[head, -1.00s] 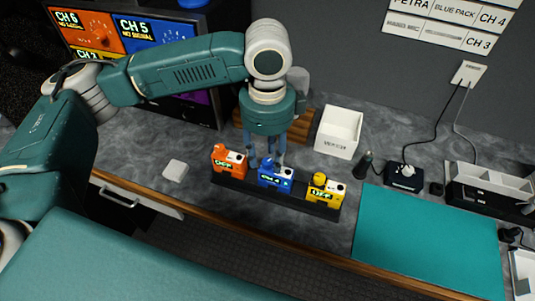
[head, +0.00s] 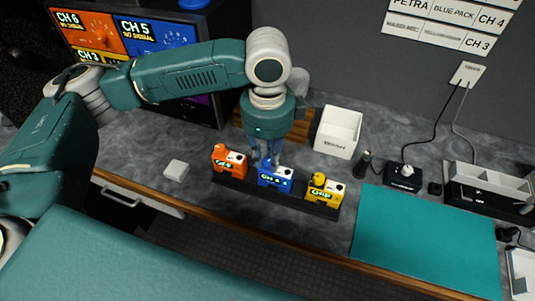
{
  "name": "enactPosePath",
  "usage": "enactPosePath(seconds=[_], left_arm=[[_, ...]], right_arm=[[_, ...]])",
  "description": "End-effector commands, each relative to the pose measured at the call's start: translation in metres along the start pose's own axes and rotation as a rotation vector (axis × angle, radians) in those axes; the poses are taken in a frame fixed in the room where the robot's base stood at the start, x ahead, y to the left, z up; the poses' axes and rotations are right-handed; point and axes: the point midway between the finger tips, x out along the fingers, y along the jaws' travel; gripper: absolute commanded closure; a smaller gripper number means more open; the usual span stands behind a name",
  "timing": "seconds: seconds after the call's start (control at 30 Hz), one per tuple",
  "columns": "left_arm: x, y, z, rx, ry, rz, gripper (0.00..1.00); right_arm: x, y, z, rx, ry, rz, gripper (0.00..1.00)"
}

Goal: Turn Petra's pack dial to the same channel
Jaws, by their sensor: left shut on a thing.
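The blue pack (head: 276,180) stands in the middle of a black rack (head: 233,183), between the orange pack (head: 229,163) and the yellow pack (head: 325,193). Its lit display seems to begin with CH 4, but the small text is hard to read. My left gripper (head: 266,162) points down from above and is shut on the blue pack's dial, which its fingers mostly hide. The wall sign (head: 455,10) reads PETRA, BLUE PACK, CH 4. My right gripper is not in view.
The monitor (head: 165,32) at the back left shows channel tiles, with CH 5 on blue. A white bin (head: 338,132) and a dark upright object (head: 364,163) stand behind the rack. A teal mat (head: 430,240) lies at right. A white block (head: 176,170) lies left of the rack.

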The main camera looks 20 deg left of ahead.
Motion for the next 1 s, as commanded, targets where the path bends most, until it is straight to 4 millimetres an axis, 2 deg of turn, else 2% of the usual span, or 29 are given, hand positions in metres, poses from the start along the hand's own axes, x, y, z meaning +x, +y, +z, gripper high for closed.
enactPosePath(seconds=[0.2, 0.5, 0.7, 1.0], left_arm=[[-0.006, 0.001, -0.001, 0.122, 0.002, 0.003, 1.00], [-0.004, 0.001, -0.001, 0.325, 0.002, 0.003, 1.00], [-0.003, 0.001, -0.001, 0.420, 0.002, 0.001, 1.00], [-0.001, 0.000, -0.001, 0.475, 0.001, 0.000, 1.00]], right_arm=[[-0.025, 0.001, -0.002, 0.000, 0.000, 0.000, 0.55], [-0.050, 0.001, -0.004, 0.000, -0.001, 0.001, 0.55], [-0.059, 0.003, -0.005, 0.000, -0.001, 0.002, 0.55], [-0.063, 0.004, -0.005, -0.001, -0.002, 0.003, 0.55]])
